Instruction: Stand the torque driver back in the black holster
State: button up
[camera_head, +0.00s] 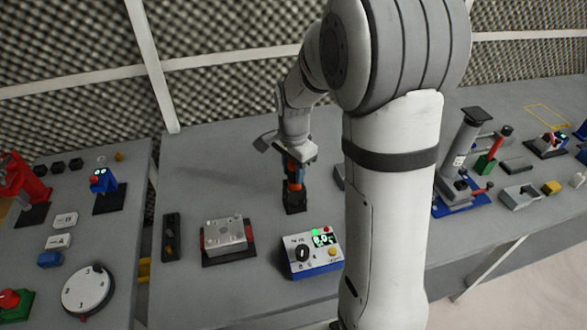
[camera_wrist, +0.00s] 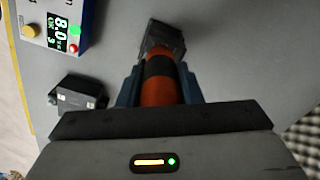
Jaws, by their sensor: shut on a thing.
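The torque driver (camera_head: 293,172), orange with a black band, is upright in my gripper (camera_head: 294,163) in the head view. The black holster (camera_head: 294,203) stands on the grey table directly under it. The driver's lower end meets the holster's top; how deep it sits inside I cannot tell. In the wrist view my gripper's blue fingers (camera_wrist: 161,90) are shut on the driver (camera_wrist: 160,68), one on each side. The holster (camera_wrist: 165,36) shows beyond the driver's far end, partly covered by it.
A control box (camera_head: 312,253) with a lit green display stands in front of the holster. A metal block on a dark base (camera_head: 226,238) is to its left. A small dark box (camera_wrist: 76,92) shows in the wrist view. My arm hides part of the table. The table behind the holster is clear.

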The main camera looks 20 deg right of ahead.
jog(key=shift+f, duration=0.25)
jog(key=o, duration=1.1)
notch_tip(320, 180, up, 8)
jog(key=shift+f, duration=0.2)
jog(key=shift+r, duration=0.1)
jog(key=shift+s+r, duration=0.1)
jog(key=s+n+t, duration=0.1)
jog(key=s+n, duration=0.3)
jog(key=s, duration=0.2)
jog(key=s+r+n+t, duration=0.1)
jog(key=s+n, duration=0.3)
jog(key=s, duration=0.3)
jog(key=s+r+n, duration=0.1)
jog(key=s+n, duration=0.3)
jog(key=s, duration=0.2)
jog(key=shift+s+n+t, duration=0.2)
jog(key=shift+n+t, duration=0.1)
jog(key=shift+t, duration=0.1)
